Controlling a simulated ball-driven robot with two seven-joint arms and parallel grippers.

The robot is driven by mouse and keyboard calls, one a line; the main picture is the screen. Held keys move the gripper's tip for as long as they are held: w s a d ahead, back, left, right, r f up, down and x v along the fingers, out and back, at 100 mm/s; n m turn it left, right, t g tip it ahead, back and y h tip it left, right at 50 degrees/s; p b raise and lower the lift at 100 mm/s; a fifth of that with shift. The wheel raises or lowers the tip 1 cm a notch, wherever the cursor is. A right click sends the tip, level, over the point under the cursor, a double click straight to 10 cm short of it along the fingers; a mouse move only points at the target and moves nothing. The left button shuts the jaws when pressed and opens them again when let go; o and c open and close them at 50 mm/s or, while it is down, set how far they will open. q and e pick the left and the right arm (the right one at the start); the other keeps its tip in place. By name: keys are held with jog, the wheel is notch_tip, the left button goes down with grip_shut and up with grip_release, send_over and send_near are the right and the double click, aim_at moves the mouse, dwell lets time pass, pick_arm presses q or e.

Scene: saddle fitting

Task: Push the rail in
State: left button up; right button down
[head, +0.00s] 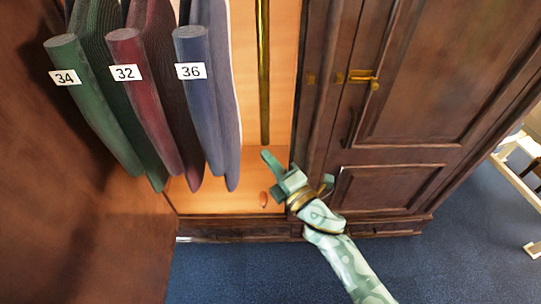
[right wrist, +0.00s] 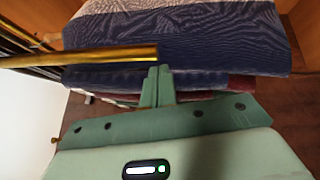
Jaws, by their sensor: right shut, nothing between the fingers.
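The brass rail (head: 263,75) sticks out of the open wardrobe, its near end close to my right gripper (head: 268,158). In the right wrist view the rail (right wrist: 80,58) runs in from the left, and its end lies right at the shut fingertips (right wrist: 157,72). I cannot tell whether they touch it. The right gripper is shut with nothing between its fingers. The rail's far end is out of the head view. My left gripper is not in view.
Padded items tagged 34 (head: 90,105), 32 (head: 145,95) and 36 (head: 197,100) hang left of the rail. The closed wardrobe door (head: 400,75) with a brass latch (head: 362,78) stands to the right. Blue carpet (head: 240,265) in front is clear.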

jog(key=shift+w, duration=0.2)
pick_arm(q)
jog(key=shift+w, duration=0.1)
pick_arm(e)
jog(key=shift+w, duration=0.15)
